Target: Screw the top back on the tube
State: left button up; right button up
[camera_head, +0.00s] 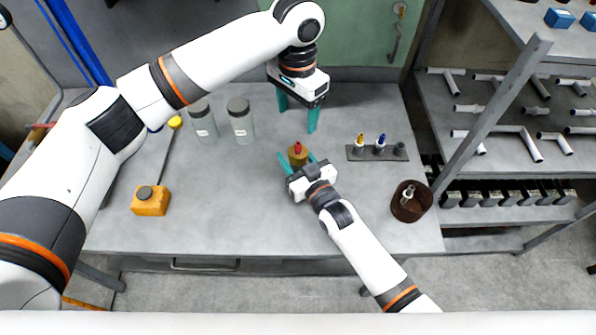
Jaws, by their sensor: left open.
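A small gold-brown piece (297,159) with a red tip (297,148) stands on the grey workbench near its middle. My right gripper (298,158) comes from the front; its teal fingers are apart on either side of this piece, and I see no clear contact. My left gripper (298,116) is open and empty, pointing down just behind it. A dark holder (368,155) to the right carries a yellow-tipped tube (360,143) and a blue-tipped tube (380,143). I cannot tell whether the red tip is a separate top.
Two grey lidded jars (241,127) stand at the back left. An orange block (151,202) with a dark knob lies at the left. A brown round bowl (405,208) holding a pale piece is at the right edge. Pipe shelves (520,130) stand beyond. The front bench is clear.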

jog(key=shift+o, duration=1.2)
pick_arm(q)
jog(key=shift+f+b, duration=0.9)
pick_arm(e)
jog(key=v, duration=1)
jog(key=shift+s+d, duration=0.2)
jog(key=shift+s, duration=0.15)
pick_arm(q)
jog(key=shift+f, duration=0.1)
pick_arm(e)
jog(key=shift+s+d, duration=0.3)
jog(key=shift+s, duration=0.2)
